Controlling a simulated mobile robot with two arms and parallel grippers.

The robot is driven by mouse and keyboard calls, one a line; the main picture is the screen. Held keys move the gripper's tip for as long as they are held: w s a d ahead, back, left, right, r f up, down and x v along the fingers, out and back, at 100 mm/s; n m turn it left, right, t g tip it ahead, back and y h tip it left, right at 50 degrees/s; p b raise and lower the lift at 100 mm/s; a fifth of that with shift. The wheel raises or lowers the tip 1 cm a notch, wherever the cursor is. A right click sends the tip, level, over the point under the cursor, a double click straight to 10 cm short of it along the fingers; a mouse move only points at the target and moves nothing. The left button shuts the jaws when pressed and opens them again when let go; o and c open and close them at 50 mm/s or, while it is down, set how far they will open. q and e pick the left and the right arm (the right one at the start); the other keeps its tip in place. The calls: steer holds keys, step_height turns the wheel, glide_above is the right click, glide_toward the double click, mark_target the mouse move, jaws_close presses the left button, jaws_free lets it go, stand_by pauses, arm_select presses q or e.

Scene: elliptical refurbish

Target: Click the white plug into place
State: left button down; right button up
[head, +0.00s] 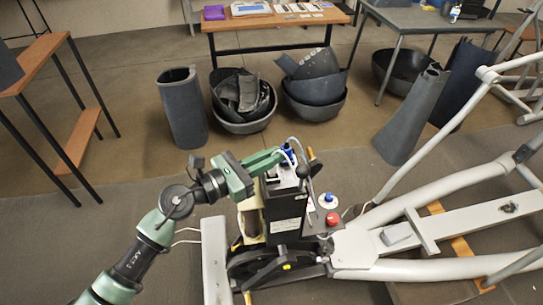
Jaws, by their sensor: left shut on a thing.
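My left gripper (284,156) reaches in from the left to the top of the black upright housing (286,205) of the elliptical machine. Its blue-tipped fingers are shut on what looks like the white plug (283,171), with a white cable looping up beside them. The plug is small and partly covered by the fingers. I cannot tell whether it touches or sits in a socket on the housing top. My right gripper is not in view.
A red knob (332,218) and a blue-and-white piece (327,200) are right of the housing. The grey elliptical frame (430,260) fills the lower right. Dark covers and bins (240,100) stand behind, before a wooden table (270,22). A wooden shelf (75,142) is at left.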

arm_select(q)
steer(key=shift+f+b, duration=0.75)
stand_by(0.6)
steer(key=c, duration=1.4)
jaws_free()
steer(key=shift+c, duration=0.2)
steer(key=shift+s+a+f, duration=0.1)
steer(key=b+v, duration=0.2)
steer(key=v, duration=0.5)
steer(key=shift+a+r, duration=0.2)
steer(key=shift+a, duration=0.1)
steer(key=shift+s, duration=0.1)
